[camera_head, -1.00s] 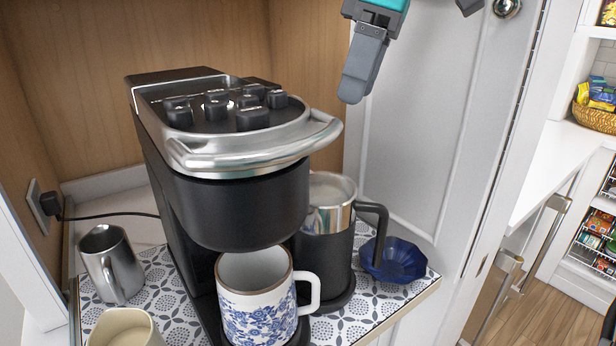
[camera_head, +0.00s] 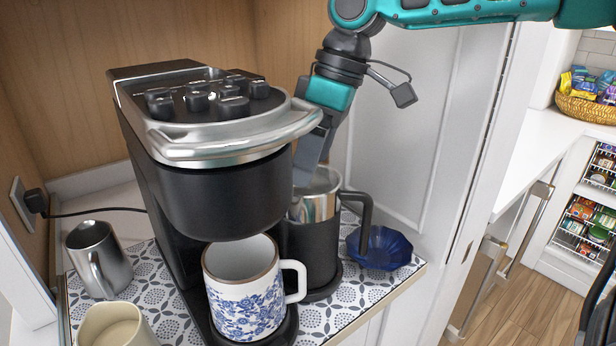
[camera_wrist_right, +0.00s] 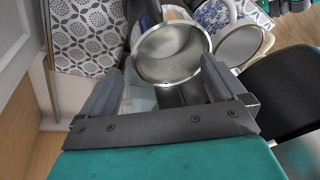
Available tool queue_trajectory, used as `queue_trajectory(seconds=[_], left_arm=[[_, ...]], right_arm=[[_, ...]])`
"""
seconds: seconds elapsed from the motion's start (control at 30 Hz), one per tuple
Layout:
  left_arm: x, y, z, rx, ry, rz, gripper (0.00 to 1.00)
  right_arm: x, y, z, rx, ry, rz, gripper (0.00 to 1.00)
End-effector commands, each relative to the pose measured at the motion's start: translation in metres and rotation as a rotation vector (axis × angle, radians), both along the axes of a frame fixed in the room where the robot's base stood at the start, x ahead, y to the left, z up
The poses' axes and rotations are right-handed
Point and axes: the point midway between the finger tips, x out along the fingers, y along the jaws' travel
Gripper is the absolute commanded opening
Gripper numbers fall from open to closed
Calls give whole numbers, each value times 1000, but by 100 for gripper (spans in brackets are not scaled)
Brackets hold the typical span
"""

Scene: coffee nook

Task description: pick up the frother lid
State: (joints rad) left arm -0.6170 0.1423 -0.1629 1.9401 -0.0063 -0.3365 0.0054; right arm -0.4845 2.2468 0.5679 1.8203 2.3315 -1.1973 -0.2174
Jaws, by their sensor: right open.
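The frother (camera_head: 313,225), black with a silver upper band and a black side handle, stands upright right of the coffee machine. Its round silver top (camera_wrist_right: 170,50) shows in the wrist view, looking like an open metal bowl; I cannot make out a separate lid, though a clear one may be there. My right gripper (camera_head: 308,180) comes down over the frother top from above, partly hiding it. In the wrist view my right gripper (camera_wrist_right: 163,75) is open, with its fingers apart on either side of the near rim; contact cannot be told. My left gripper is not in view.
The coffee machine (camera_head: 215,190) stands close on the left, its silver handle beside my gripper. A blue-patterned mug (camera_head: 243,295) sits under its spout. A blue bowl (camera_head: 381,250) lies right of the frother. The white cabinet door (camera_head: 420,130) is close behind.

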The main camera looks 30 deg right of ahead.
Motion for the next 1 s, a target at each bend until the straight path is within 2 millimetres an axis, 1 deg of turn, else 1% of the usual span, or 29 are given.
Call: queue_trajectory(seconds=[0.17,0.8,1.0], left_arm=[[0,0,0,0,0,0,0],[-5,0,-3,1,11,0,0],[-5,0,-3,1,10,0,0]], right_arm=[[0,0,0,-1,-1,0,98],[0,0,-1,-2,2,1,36],[-1,0,-1,-1,4,2,34]])
